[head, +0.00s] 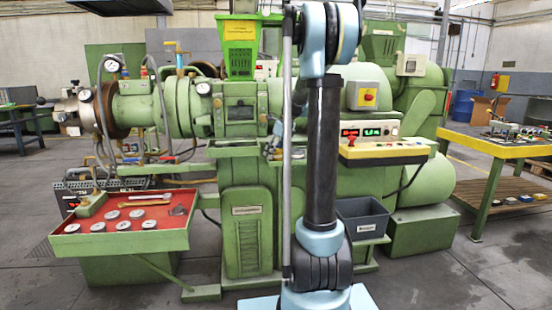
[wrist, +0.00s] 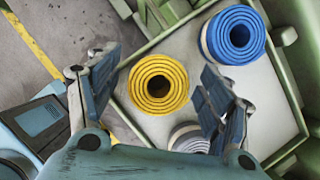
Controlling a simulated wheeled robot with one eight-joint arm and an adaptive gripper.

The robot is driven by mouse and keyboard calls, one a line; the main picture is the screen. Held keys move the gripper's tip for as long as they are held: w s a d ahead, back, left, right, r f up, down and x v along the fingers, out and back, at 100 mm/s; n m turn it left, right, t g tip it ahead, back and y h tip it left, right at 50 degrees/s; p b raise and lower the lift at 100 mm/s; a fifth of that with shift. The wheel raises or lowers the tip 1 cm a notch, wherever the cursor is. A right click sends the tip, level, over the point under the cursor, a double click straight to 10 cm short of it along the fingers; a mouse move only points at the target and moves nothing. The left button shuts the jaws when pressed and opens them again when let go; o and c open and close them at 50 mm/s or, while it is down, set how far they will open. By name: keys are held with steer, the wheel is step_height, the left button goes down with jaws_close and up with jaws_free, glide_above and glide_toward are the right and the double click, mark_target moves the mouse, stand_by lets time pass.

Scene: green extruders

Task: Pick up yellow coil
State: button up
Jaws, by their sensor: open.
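In the wrist view the yellow coil (wrist: 158,84) stands on a pale grey surface (wrist: 185,60), its rings and dark centre hole facing the camera. My gripper (wrist: 155,78) is open, with one finger to the left of the yellow coil and one to its right. The coil lies between the fingers in the picture, with visible space on both sides. I cannot tell how far below the fingertips it is. The gripper and the coil do not show in the head view, where parts of my arm stand in the middle.
A blue coil (wrist: 237,35) stands at the upper right of the wrist view. A whitish coil (wrist: 188,138) is partly hidden behind the right finger. A raised green edge (wrist: 285,90) bounds the surface. The head view shows a green extruder (head: 245,185) and a red tray (head: 70,237).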

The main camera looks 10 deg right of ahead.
steer(key=shift+c, duration=0.6)
steer(key=c, duration=1.1)
step_height(320, 180, up, 10)
steer(key=shift+r, duration=0.1)
steer(key=shift+s, duration=0.15)
